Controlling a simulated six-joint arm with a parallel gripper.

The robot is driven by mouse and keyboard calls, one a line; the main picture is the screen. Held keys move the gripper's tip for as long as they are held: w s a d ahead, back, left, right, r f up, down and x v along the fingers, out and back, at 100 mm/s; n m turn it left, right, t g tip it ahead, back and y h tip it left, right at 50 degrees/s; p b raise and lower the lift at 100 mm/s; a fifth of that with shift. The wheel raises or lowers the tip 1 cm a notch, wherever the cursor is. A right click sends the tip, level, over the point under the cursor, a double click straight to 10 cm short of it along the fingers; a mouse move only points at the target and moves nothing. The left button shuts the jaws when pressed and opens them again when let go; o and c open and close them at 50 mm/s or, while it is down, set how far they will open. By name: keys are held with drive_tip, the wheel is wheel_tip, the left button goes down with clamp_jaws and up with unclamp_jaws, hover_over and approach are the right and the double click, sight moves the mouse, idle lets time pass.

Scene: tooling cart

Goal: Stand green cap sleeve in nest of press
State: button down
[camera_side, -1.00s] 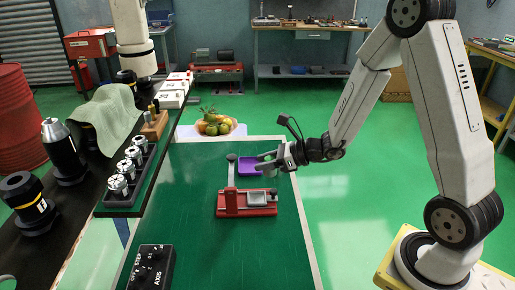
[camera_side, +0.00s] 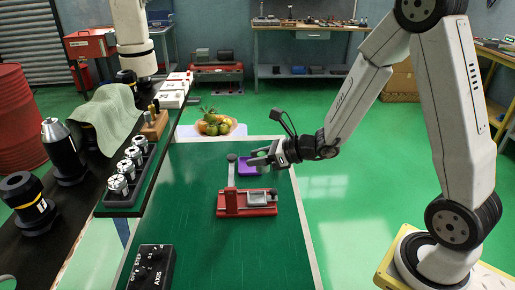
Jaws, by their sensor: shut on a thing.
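The red press (camera_side: 233,202) stands on the green-topped table, with an upright grey lever arm (camera_side: 231,173) at its left. My gripper (camera_side: 257,157) is above and behind the press, over the purple tray (camera_side: 246,169). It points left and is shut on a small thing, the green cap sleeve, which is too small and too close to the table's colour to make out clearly. The gripper is clear of the press.
A black control box (camera_side: 151,267) is at the near left. A rack of metal tool holders (camera_side: 125,182) and a dark bench line the left side. The table (camera_side: 200,250) is bare in front of the press.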

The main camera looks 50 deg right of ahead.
drive_tip(key=shift+r, duration=1.35)
drive_tip(key=s+a+n+g+y, duration=0.2)
drive_tip(key=s+a+n+g, duration=0.15)
drive_tip(key=a, duration=0.65)
drive_tip(key=s+a+n+g+y, duration=0.3)
drive_tip(key=s+a, duration=0.1)
drive_tip(key=a, duration=0.5)
drive_tip(key=s+a+n+g+y, duration=0.2)
drive_tip(key=s+a+n+g, duration=0.15)
drive_tip(key=a, duration=0.65)
drive_tip(key=s+a+n+g+h, duration=0.1)
drive_tip(key=s+a+n+g, duration=0.5)
drive_tip(key=s, duration=0.6)
drive_tip(key=s+a+n+g+h, duration=0.2)
drive_tip(key=s+a+n+g, duration=0.15)
drive_tip(key=s+a, duration=0.6)
wheel_tip(320, 180, down, 8)
drive_tip(key=s+d, duration=0.2)
drive_tip(key=shift+s+y, duration=0.2)
drive_tip(key=shift+y, duration=0.1)
